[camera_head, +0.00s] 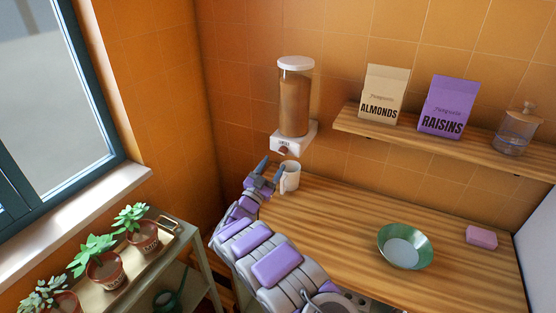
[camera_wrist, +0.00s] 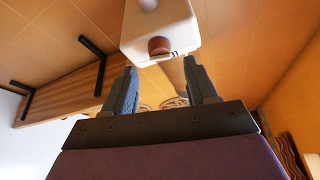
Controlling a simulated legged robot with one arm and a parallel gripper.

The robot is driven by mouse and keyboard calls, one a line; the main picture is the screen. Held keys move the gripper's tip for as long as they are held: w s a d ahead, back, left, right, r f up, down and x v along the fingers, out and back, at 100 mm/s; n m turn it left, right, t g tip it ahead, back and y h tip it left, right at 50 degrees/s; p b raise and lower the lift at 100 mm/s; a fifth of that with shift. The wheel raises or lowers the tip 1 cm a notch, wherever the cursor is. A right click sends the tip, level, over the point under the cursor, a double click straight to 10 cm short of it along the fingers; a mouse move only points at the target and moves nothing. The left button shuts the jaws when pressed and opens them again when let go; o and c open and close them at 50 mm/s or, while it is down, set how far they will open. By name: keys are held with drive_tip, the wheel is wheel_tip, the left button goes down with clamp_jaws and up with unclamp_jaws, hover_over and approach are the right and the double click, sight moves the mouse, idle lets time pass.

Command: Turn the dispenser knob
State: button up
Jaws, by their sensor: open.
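The dispenser (camera_head: 295,98) is mounted on the orange tiled wall, a clear cylinder with brown contents, a white lid and a white base. Its reddish-brown knob (camera_head: 283,150) is on the front of the base. In the wrist view the knob (camera_wrist: 159,46) shows on the white base (camera_wrist: 150,22), ahead of and slightly above the fingertips. My gripper (camera_head: 269,170) is open and empty, below the knob and apart from it. In the wrist view my gripper's two fingers (camera_wrist: 163,78) stand spread. A white mug (camera_head: 290,177) stands on the counter under the dispenser, just right of my gripper.
A wooden counter (camera_head: 350,210) holds a green bowl (camera_head: 426,236) and a pink block (camera_head: 481,237). A wall shelf (camera_head: 440,143) at right bears an almonds bag, a raisins bag and a glass jar. Potted plants (camera_head: 142,236) stand on a rack at left, below the window.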

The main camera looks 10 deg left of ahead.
sight(280, 154)
drive_tip(key=shift+x, duration=2.35)
drive_tip(key=c, duration=1)
drive_tip(key=shift+a+r, duration=0.1)
